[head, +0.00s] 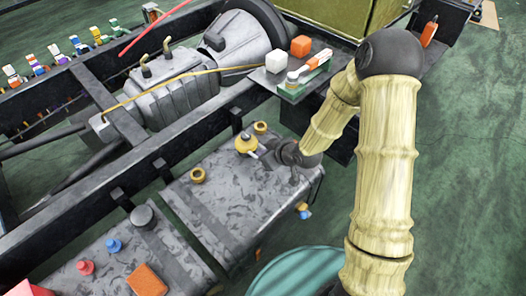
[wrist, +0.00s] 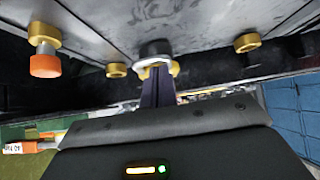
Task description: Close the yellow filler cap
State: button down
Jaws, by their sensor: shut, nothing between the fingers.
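The yellow filler cap (head: 246,143) is on top of the grey tank (head: 225,205) in the head view, a round yellow disc with a small knob. It lies just left of my gripper (head: 262,154). In the wrist view my gripper (wrist: 158,88) points at it with the fingers together and nothing held between them. A bit of yellow (wrist: 175,68) and a pale ring with a dark top show right at the fingertips, partly hidden by them. I cannot tell whether the fingers touch the cap, or how far it is closed.
Yellow rings (head: 197,175) and (head: 260,127) stand on the tank on either side of the cap. A dark frame rail (head: 150,150) runs behind the tank.

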jog(key=s+d+r, duration=0.1)
jog(key=s+d, duration=0.4)
jog(key=d, duration=0.1)
jog(key=shift+s+d+r, duration=0.3)
jog(key=shift+s+d, duration=0.1)
jog(key=shift+d, duration=0.1)
jog(key=s+d+r+m+g+h, duration=0.1)
jog(key=s+d+r+m+h, duration=0.1)
jog(key=d+r+m+h, duration=0.5)
jog(key=s+d+r+m+g, duration=0.2)
jog(key=s+d+r+m, duration=0.1)
jog(key=s+d+r, duration=0.3)
jog(key=w+a+r+p+v, duration=0.1)
jog(key=w+p+v, duration=0.2)
jog(key=p+v, duration=1.6)
jog(key=shift+w+a+r, duration=0.15)
jog(key=shift+r, duration=0.1)
